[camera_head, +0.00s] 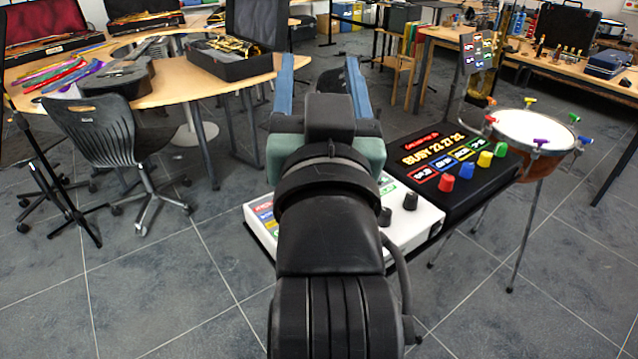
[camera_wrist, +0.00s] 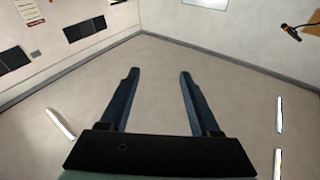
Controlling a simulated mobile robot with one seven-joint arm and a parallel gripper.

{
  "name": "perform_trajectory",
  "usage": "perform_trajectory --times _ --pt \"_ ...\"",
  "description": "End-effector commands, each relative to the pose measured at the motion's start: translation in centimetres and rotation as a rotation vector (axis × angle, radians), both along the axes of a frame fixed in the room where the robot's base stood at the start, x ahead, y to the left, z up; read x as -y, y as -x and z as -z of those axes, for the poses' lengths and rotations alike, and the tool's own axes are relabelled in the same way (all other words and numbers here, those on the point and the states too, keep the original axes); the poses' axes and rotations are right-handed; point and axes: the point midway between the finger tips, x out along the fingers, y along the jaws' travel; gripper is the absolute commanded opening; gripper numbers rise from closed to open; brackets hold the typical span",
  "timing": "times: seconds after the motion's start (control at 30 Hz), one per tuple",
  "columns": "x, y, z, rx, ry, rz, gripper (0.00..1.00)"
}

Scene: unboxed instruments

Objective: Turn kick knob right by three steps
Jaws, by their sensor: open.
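My gripper (camera_head: 320,85) points upward in front of the head camera, its two blue fingers spread apart with nothing between them. In the wrist view the open fingers (camera_wrist: 158,92) show against a bare ceiling. A white panel (camera_head: 412,228) with black knobs stands behind and below my arm, and my arm hides much of its middle. Two black knobs show at its right side, one of them farther back (camera_head: 410,201). To its right is a black panel (camera_head: 480,190) with red, blue, yellow and green knobs and lit lettering. I cannot read which knob is labelled kick.
A drum (camera_head: 535,130) with coloured clamps stands right of the black panel. A black chair (camera_head: 95,135) and a curved wooden table (camera_head: 175,88) with instrument cases are at the left. Another table is at the back right. The tiled floor is open at front left.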

Motion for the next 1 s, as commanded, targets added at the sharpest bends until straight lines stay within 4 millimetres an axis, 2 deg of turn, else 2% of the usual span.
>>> perform_trajectory --times 0.03,0.17,0.27,0.33,0.4,0.5,0.6,0.7,0.8,0.9,1.0 --pt "0.0 -0.9 -1.2 -0.064 -0.028 -0.017 0.63" --pt "-0.1 -2.6 1.2 -0.237 -0.145 -0.082 0.63" --pt "-0.3 -3.5 4.8 -0.410 -0.327 -0.153 0.63" --pt "-0.5 -3.3 9.1 -0.561 -0.554 -0.214 0.63" --pt "-0.7 -2.5 13.4 -0.682 -0.807 -0.264 0.63" --pt "-0.7 -0.7 18.5 -0.807 -1.200 -0.309 0.63" --pt "-0.3 1.4 22.4 -0.879 -1.617 -0.333 0.63" --pt "0.8 3.6 25.4 -0.891 -2.044 -0.343 0.63" --pt "2.2 5.6 27.6 -0.851 -2.423 -0.353 0.63" --pt "3.6 7.1 29.1 -0.780 -2.712 -0.365 0.63" --pt "4.6 8.2 30.0 -0.719 -2.891 -0.381 0.63"
